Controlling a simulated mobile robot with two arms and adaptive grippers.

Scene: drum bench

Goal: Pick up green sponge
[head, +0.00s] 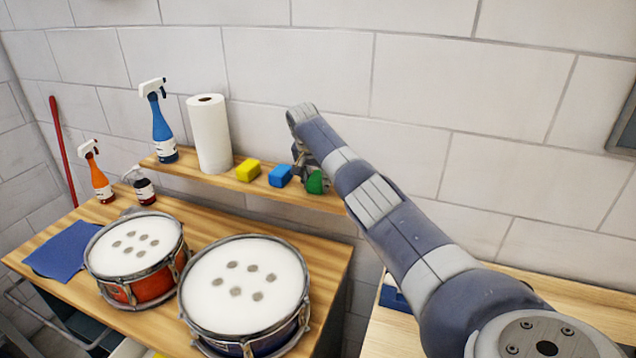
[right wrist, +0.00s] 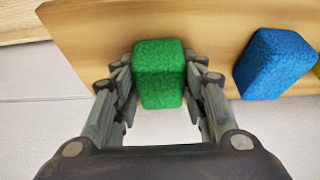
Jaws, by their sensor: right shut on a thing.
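The green sponge (right wrist: 159,80) is between the two fingers of my right gripper (right wrist: 165,88) in the right wrist view. The fingers are shut on its sides. In the head view the green sponge (head: 316,183) shows at the right end of the wooden shelf (head: 225,183), partly hidden by my right gripper (head: 306,174). I cannot tell whether the sponge still touches the shelf. My left gripper is not in view.
A blue sponge (head: 281,175) and a yellow sponge (head: 248,169) lie on the shelf to the left. A paper towel roll (head: 209,136) and a blue spray bottle (head: 160,128) stand further left. Two drums (head: 246,285) are on the bench below.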

